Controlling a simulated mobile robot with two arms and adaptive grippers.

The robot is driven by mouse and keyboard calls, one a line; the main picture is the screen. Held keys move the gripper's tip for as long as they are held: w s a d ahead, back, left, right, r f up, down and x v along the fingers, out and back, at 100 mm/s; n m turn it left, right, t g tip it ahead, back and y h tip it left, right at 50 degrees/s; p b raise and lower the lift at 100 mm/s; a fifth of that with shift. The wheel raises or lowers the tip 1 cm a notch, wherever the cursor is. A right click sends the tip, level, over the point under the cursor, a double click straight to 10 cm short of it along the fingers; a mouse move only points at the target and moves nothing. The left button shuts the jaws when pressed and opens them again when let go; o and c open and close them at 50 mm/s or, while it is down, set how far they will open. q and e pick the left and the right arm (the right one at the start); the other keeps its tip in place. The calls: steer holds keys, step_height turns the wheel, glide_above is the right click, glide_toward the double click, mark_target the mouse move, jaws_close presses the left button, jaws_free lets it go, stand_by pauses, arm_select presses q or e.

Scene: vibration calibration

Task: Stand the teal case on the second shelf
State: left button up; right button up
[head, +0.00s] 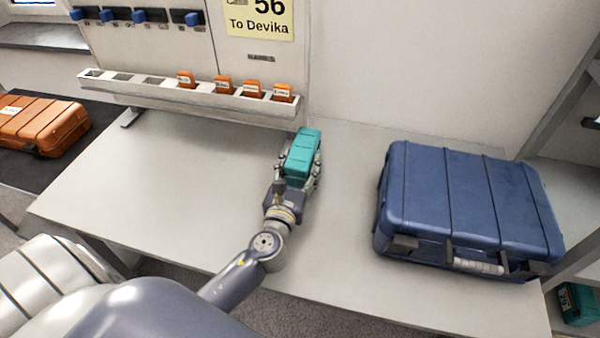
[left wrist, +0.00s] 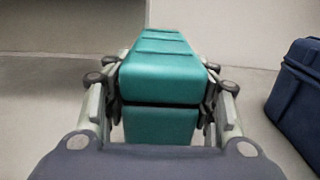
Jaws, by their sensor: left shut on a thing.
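The teal case (head: 303,154) is a small ribbed box held over the grey table, in the middle of the head view. My left gripper (head: 300,178) is shut on it, with fingers on both sides. In the left wrist view the teal case (left wrist: 160,85) fills the middle between the fingers of my left gripper (left wrist: 160,110). I cannot tell whether the case touches the table. My right gripper is not in view. At the right, a shelf unit (head: 572,165) shows in part, with another teal case (head: 577,303) marked 20 low down in it.
A large blue case (head: 470,205) lies on the table (head: 180,190) right of my gripper; it also shows in the left wrist view (left wrist: 300,95). A white rack (head: 150,90) with several orange pieces stands at the back. An orange case (head: 42,125) lies far left.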

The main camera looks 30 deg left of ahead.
arm_select(q)
steer(key=shift+f+b, duration=0.4)
steer(key=shift+f, duration=1)
steer(key=shift+f, duration=0.2)
steer(key=o, duration=1.4)
steer(key=shift+r, duration=0.15)
